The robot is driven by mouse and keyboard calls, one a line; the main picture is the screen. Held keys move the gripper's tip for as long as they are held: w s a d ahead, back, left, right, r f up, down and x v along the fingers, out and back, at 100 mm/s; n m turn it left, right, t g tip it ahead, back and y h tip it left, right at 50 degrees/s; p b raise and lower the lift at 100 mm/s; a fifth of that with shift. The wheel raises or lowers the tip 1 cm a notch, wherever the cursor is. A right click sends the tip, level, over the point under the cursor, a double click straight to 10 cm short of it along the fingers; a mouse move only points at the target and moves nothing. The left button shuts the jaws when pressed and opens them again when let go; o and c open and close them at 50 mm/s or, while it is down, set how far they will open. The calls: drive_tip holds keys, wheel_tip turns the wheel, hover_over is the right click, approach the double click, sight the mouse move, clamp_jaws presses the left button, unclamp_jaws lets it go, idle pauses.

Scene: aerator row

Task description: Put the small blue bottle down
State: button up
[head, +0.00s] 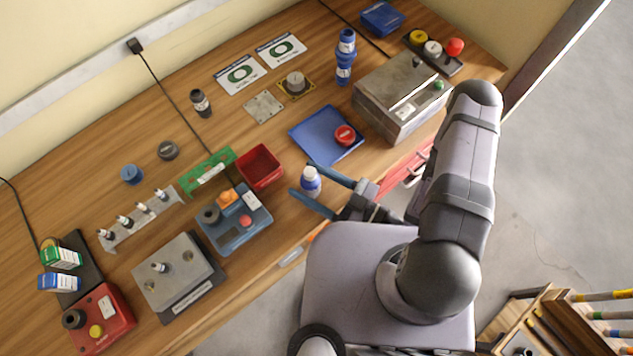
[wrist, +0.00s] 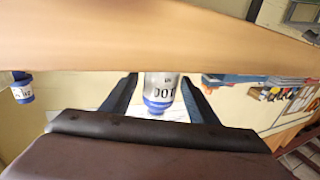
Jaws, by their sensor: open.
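The small blue bottle (head: 311,182) stands upright near the front edge of the wooden bench, between the fingers of my gripper (head: 301,178). It has a blue top and a pale label. In the wrist view the bottle (wrist: 162,88) shows upside down between the two dark fingers (wrist: 158,95), with part of a printed label visible and its base end at the wood. The fingers are open, with a visible gap on each side of the bottle. I cannot make out whether its base fully touches the bench.
A blue tray (head: 312,142) with a red round piece (head: 345,135) lies behind the bottle. A red open bin (head: 260,167) and a blue device (head: 236,228) stand to its left. A grey metal box (head: 400,95) stands at the right. Bare wood lies around the bottle.

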sight(319, 187)
drive_tip(key=shift+d, duration=0.15)
drive_tip(key=shift+v, duration=3.5)
drive_tip(key=shift+o, duration=0.5)
drive_tip(key=shift+s, duration=0.1)
drive_tip(key=shift+f, duration=0.1)
